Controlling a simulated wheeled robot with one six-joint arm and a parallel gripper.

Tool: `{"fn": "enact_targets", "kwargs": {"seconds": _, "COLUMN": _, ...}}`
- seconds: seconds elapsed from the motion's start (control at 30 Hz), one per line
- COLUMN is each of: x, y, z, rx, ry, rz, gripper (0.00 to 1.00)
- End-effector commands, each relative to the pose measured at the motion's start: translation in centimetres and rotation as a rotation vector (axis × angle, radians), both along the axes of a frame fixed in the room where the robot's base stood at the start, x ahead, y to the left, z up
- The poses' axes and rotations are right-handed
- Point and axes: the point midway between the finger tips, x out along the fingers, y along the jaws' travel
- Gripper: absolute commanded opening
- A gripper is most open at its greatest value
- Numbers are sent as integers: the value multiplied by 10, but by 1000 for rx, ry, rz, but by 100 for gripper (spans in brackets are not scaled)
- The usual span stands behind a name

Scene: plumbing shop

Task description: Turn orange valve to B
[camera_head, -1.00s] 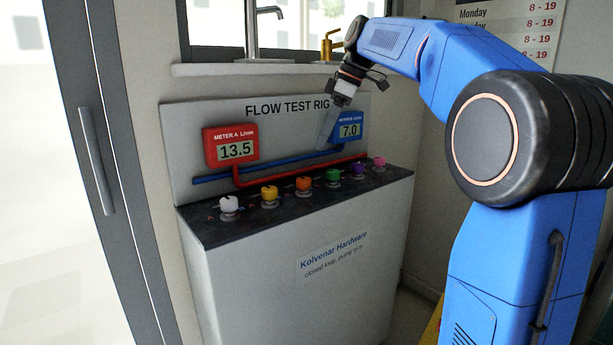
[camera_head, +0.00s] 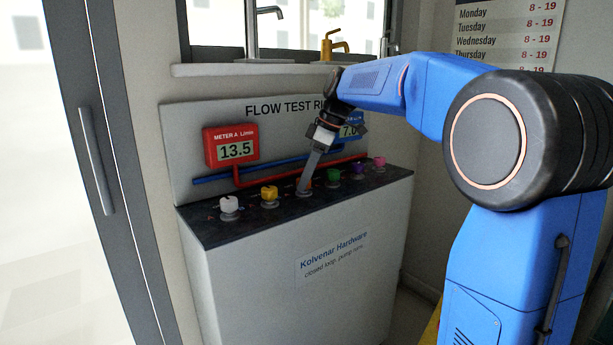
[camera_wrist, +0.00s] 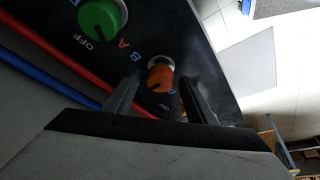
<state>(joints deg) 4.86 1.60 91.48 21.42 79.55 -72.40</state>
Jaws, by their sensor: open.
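The orange valve (camera_wrist: 160,76) is a round knob on the dark bench top, with a dark mark on its lower edge in the wrist view. Small letters are printed around it, including a B and an OFF; I cannot tell for certain which position the mark points at. My gripper (camera_wrist: 158,88) is open, with one finger on each side of the orange valve; contact is not clear. In the head view my gripper (camera_head: 306,184) reaches down at the orange valve and hides most of it.
A green valve (camera_wrist: 101,17) stands beside the orange one. The yellow valve (camera_head: 269,195), white valve (camera_head: 229,205), purple valve (camera_head: 357,168) and pink valve (camera_head: 379,162) share the row. Red meter A (camera_head: 231,146) reads 13.5; blue meter B (camera_head: 353,122) is partly hidden behind my arm.

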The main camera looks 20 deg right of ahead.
Motion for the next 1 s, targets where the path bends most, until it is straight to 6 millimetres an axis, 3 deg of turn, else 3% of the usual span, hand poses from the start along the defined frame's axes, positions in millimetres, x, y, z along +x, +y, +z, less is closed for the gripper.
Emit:
{"fn": "enact_targets", "kwargs": {"seconds": 0.17, "x": 0, "y": 0, "z": 0, "rx": 0, "ry": 0, "rz": 0, "gripper": 48}}
{"fn": "enact_targets", "kwargs": {"seconds": 0.33, "x": 0, "y": 0, "z": 0, "rx": 0, "ry": 0, "rz": 0, "gripper": 10}}
{"fn": "enact_targets", "kwargs": {"seconds": 0.67, "x": 0, "y": 0, "z": 1, "rx": 0, "ry": -2, "rz": -32, "gripper": 10}}
{"fn": "enact_targets", "kwargs": {"seconds": 1.0, "x": -2, "y": 1, "z": 1, "rx": 0, "ry": -2, "rz": -243, "gripper": 10}}
